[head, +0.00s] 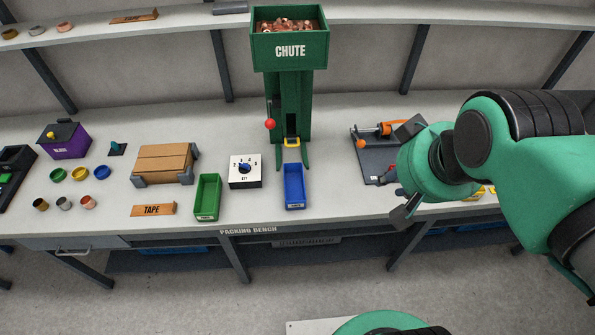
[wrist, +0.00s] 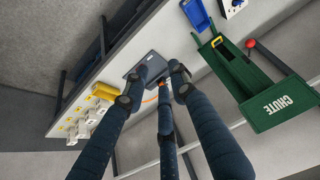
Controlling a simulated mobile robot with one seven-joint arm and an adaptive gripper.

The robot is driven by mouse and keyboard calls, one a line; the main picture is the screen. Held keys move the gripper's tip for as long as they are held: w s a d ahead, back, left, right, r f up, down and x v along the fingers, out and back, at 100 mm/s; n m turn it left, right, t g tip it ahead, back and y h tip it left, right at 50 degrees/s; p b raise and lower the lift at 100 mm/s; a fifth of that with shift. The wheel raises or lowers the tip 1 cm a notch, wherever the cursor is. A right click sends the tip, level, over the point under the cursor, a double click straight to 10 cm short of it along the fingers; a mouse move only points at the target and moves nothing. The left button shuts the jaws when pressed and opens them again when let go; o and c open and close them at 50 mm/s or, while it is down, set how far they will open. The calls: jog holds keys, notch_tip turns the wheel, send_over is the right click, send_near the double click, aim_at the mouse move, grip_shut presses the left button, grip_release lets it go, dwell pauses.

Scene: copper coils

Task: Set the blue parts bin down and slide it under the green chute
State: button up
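The blue parts bin (head: 294,187) stands upright on the bench near its front edge, just in front of the green chute (head: 291,85) and its yellow-rimmed outlet. It is empty as far as I can see. In the wrist view the bin (wrist: 197,15) is at the top and the chute (wrist: 278,104) at the right. My gripper (head: 402,172) is to the right of the bin, apart from it, above the grey tool mat. In the wrist view its fingers (wrist: 158,88) are spread with nothing held between them.
A dial box (head: 245,171) and a green bin (head: 207,197) stand left of the blue bin. A red-knobbed lever (head: 270,124) is on the chute's left side. A grey mat (head: 368,161) with an orange-handled tool lies to the right. Copper pieces (head: 286,25) fill the chute's top.

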jog(key=shift+w+a, duration=0.1)
jog(key=shift+w, duration=0.1)
jog(key=c, duration=0.4)
jog(key=shift+w+a+f+n, duration=0.1)
jog(key=shift+w+f+n, duration=0.15)
jog(key=shift+n, duration=0.25)
grip_shut()
jog(key=w+a+f+n+g, duration=0.2)
jog(key=w+a+f+n, duration=0.3)
jog(key=n, duration=0.4)
jog(key=w+a+f+n+g, duration=0.1)
jog(key=w+a+f+n, duration=0.2)
jog(key=w+f+n, duration=0.5)
jog(key=a+f+n+g, duration=0.1)
jog(key=a+f+n, duration=0.1)
jog(key=f+n, duration=0.4)
jog(key=w+a+f+n+p, duration=0.1)
jog(key=a+f+n, duration=0.2)
jog(key=f+n, duration=0.3)
jog(key=a+f+n+g, duration=0.1)
jog(key=a+f+n, duration=0.2)
jog(key=f+n, duration=0.2)
jog(key=shift+w+f+n+g, duration=0.3)
jog(key=shift+w+f+n, duration=0.1)
jog(key=shift+f, duration=1.05)
